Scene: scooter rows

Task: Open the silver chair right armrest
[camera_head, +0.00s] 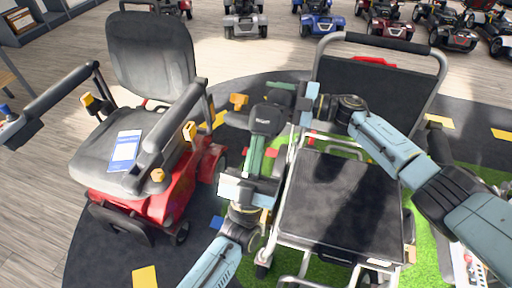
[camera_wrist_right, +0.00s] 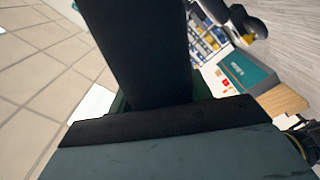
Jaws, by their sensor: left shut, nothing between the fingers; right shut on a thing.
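The silver chair (camera_head: 330,210) stands right of centre in the head view, with a black seat, black back and silver tube frame. My right gripper (camera_head: 300,100) is beside the left edge of its back, shut on a dark bar. This appears to be the chair's right armrest, seen as a long black bar (camera_wrist_right: 140,50) in the right wrist view. My left gripper (camera_head: 256,150) is below it, shut and empty, left of the seat, its fingers pointing up toward a dark padded piece (camera_head: 268,118). Whether they touch it is unclear.
A red scooter (camera_head: 170,195) with a black seat and a blue-white card (camera_head: 125,150) on it stands close on the left. Several scooters line the back. Green mat (camera_head: 425,265) lies under the silver chair. Wood floor (camera_head: 35,200) is clear at far left.

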